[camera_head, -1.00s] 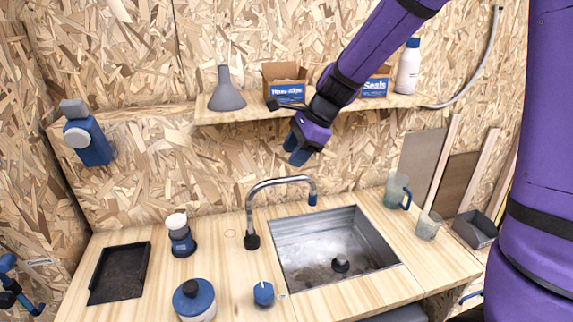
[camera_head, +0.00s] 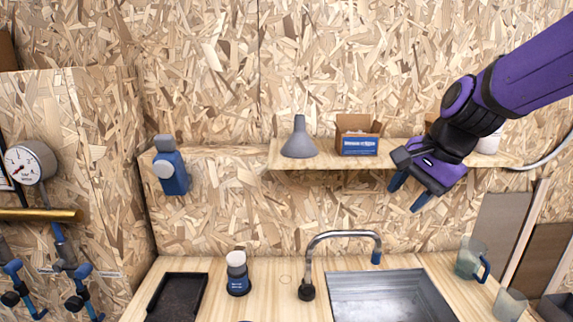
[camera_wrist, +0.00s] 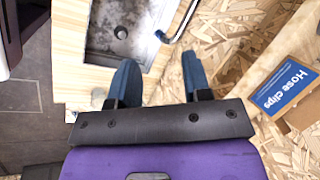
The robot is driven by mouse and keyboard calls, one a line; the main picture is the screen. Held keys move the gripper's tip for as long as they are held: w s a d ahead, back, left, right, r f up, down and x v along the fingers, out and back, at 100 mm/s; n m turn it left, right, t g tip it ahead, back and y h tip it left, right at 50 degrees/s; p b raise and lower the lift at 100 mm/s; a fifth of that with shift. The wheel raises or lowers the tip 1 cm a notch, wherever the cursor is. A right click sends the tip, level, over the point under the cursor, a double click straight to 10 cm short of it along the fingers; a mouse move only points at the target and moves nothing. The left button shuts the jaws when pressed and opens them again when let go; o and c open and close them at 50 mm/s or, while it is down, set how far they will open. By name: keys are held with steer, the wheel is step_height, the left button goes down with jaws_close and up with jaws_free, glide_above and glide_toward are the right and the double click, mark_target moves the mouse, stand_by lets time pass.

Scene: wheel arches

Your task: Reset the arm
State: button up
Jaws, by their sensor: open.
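My gripper (camera_head: 408,191) is open and empty, with its two blue fingers apart. In the head view it hangs at the end of my purple arm, in front of the right part of the wall shelf and above the sink. In the wrist view the two fingers (camera_wrist: 163,88) point toward the counter and sink, with nothing between them. The arm hides part of the shelf's right end and the box there.
The shelf (camera_head: 320,162) carries a grey funnel (camera_head: 299,138), an open cardboard box (camera_head: 357,135) and a white bottle (camera_head: 489,142). Below are the sink (camera_head: 385,295), faucet (camera_head: 342,235), jug (camera_head: 470,260) and black tray (camera_head: 178,298). A gauge (camera_head: 28,162) is at left.

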steer(key=s+d+r+n+t+h, duration=0.1)
steer(key=s+d+r+n, duration=0.1)
steer(key=s+n, duration=0.3)
steer(key=s+d+r+n+t+h, duration=0.1)
steer(key=s+d+n, duration=0.4)
steer(key=s, duration=0.7)
steer(key=shift+s+d+r+h, duration=0.2)
steer(key=shift+r+h, duration=0.2)
steer(key=shift+h, duration=0.4)
